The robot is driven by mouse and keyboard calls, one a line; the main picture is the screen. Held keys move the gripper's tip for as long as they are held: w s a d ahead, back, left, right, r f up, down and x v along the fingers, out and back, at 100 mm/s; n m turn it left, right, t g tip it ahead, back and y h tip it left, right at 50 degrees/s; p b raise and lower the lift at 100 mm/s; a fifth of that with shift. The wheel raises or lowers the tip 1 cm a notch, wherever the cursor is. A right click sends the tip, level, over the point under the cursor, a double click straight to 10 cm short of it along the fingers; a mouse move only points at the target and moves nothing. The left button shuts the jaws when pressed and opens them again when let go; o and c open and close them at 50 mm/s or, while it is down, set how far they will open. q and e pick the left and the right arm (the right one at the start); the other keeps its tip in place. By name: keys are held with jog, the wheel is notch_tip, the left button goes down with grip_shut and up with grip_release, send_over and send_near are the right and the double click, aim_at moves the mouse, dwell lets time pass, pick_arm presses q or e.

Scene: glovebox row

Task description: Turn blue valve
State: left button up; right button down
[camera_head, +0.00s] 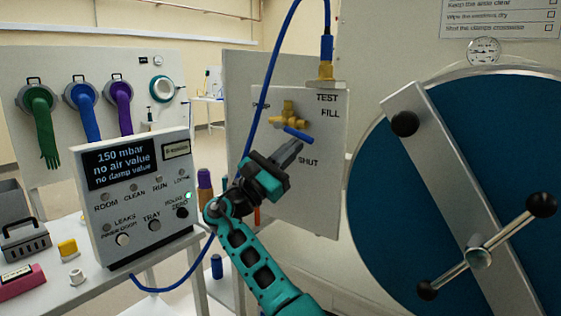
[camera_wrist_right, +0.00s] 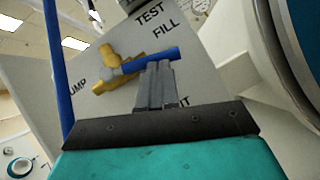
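The blue valve handle (camera_head: 298,133) sits on a brass valve body (camera_head: 288,114) on a grey panel (camera_head: 325,190) marked TEST, FILL and SHUT. The handle points right and slightly down, between FILL and SHUT. In the right wrist view the blue handle (camera_wrist_right: 158,60) lies across the fingertips, below FILL. My right gripper (camera_head: 296,143) has its fingers together, tips at or very near the handle's underside; I cannot tell whether they touch. The fingers also show in the right wrist view (camera_wrist_right: 156,72), with nothing visible between them. My left gripper is out of view.
A blue hose (camera_head: 268,85) runs down past the panel's left side. A large blue round door (camera_head: 390,200) with a clamp bar (camera_head: 440,165) stands close at right. A display box (camera_head: 140,200) reading "150 mbar, no air value, no clamp value" stands at left.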

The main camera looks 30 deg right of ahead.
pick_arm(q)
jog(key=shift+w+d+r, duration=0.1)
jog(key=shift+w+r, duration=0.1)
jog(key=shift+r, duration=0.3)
pick_arm(e)
jog(key=shift+s+d+r, duration=0.2)
jog(key=shift+s+r, duration=0.15)
jog(key=shift+r, duration=0.25)
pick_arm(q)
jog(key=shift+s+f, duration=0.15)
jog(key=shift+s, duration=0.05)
